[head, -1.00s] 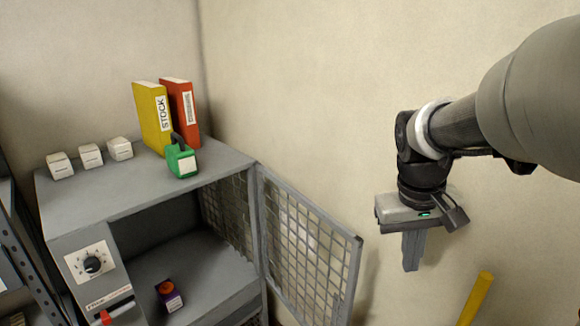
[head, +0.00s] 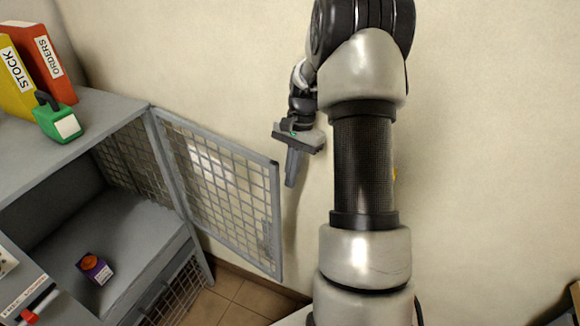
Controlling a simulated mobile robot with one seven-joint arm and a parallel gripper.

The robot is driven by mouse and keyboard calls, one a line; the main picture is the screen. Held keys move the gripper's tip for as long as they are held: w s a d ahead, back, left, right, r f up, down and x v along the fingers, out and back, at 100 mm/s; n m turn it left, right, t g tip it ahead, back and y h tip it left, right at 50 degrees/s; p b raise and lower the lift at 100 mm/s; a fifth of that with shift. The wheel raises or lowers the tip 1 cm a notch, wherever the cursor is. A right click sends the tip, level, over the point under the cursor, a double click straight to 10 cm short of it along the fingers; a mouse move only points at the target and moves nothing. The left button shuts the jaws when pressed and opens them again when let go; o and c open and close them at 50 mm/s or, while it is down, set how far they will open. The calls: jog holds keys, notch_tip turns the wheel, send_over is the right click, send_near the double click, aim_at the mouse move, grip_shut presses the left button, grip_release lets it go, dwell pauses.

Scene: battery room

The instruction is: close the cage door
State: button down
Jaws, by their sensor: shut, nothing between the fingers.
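The cage door (head: 222,190) is a grey-framed wire mesh panel. It stands swung open to the right of the grey cabinet (head: 105,108), hinged at the cabinet's right front edge. My gripper (head: 291,182) points downward just right of the door's free edge, in front of the beige wall. Its fingers are shut with nothing between them. It appears apart from the door, though the depth gap is hard to tell. The cabinet opening is uncovered, and a small purple box with an orange top (head: 95,268) sits inside on the shelf.
A green padlock-shaped object (head: 58,118), a yellow STOCK binder (head: 15,78) and an orange ORDERS binder (head: 42,62) stand on the cabinet top. A red-handled switch (head: 38,305) is at lower left. Tiled floor (head: 232,298) shows below the door. The wall is close behind.

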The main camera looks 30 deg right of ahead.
aim_at(280, 200)
jog(key=a+f, duration=0.1)
jog(key=s+a+f, duration=0.1)
jog(key=a+f, duration=0.1)
jog(key=s+a+f, duration=0.1)
jog(key=shift+s+a+f+p, duration=0.15)
jog(key=shift+a+f+p, duration=0.15)
jog(key=shift+p, duration=0.1)
jog(key=shift+a, duration=0.1)
